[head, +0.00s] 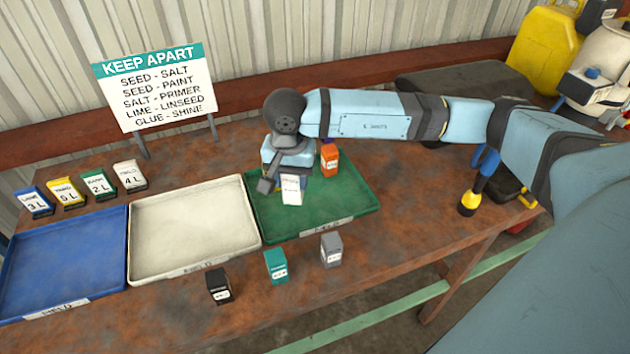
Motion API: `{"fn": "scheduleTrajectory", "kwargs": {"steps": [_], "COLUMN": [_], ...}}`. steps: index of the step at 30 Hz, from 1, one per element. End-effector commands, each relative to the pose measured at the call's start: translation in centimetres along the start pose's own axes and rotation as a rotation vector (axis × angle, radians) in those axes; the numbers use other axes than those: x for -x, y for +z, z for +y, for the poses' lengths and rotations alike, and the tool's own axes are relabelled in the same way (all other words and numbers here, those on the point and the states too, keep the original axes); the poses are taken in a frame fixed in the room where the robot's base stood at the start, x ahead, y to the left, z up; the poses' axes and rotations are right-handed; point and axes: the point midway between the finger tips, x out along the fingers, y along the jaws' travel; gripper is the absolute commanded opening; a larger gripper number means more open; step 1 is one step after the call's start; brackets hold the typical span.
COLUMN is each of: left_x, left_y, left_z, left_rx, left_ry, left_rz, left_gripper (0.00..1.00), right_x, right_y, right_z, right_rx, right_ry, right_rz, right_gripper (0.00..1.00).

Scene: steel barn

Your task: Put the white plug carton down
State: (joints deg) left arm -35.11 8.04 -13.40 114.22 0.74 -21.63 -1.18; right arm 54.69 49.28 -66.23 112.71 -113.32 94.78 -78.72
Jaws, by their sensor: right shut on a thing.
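The white plug carton (291,192) is upright in my right gripper (284,176), over the left part of the green tray (349,200). The gripper is shut on it from above and hides its upper part. I cannot tell whether its base touches the tray floor. An orange carton (329,160) stands in the same tray, to the right and farther back. My left gripper is not in view.
A white tray (190,224) and a blue tray (62,262) stand to the left. Black (218,287), teal (276,266) and grey (331,250) cartons stand in front. A KEEP APART sign (155,85) and several label blocks (98,185) are behind. The green tray's right part is clear.

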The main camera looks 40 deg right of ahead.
Motion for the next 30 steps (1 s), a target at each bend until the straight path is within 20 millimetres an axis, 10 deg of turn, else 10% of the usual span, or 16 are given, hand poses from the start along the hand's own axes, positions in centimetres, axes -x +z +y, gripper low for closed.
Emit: {"fn": "scheduleTrajectory", "kwargs": {"steps": [21,30], "left_x": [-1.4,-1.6], "left_y": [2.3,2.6], "left_z": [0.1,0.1], "left_rx": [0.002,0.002], "left_ry": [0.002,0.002], "left_rz": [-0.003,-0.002], "left_gripper": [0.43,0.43], "right_x": [4.0,4.6], "right_y": [-10.9,-12.6], "right_z": [1.3,1.9], "right_rx": [-2.185,-2.596], "right_ry": [0.010,0.026], "right_rz": [-0.003,-0.006], "right_gripper": [0.18,0.18]}}
